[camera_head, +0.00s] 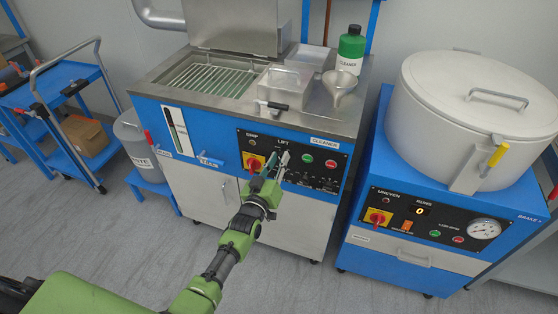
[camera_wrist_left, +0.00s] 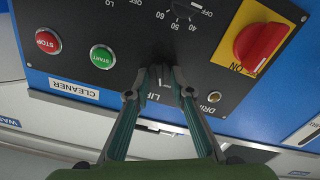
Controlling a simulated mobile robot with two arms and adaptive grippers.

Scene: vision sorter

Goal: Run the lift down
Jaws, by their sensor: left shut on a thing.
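My left gripper (camera_head: 279,160) reaches up to this panel. In the left wrist view, my left gripper (camera_wrist_left: 167,76) has its fingertips closed on the small lift switch (camera_wrist_left: 167,72), which is mostly hidden between them. The switch's exact position cannot be told. The lift's wire rack (camera_head: 208,80) shows in the open tank at the top left of the cabinet. My right gripper is not in view.
Close to the fingers are a red and yellow rotary switch (camera_wrist_left: 262,42), a green START button (camera_wrist_left: 102,57) and a red STOP button (camera_wrist_left: 48,41). A funnel (camera_head: 339,86) and green bottle (camera_head: 350,50) stand on top. A white drum machine (camera_head: 470,110) stands at the right.

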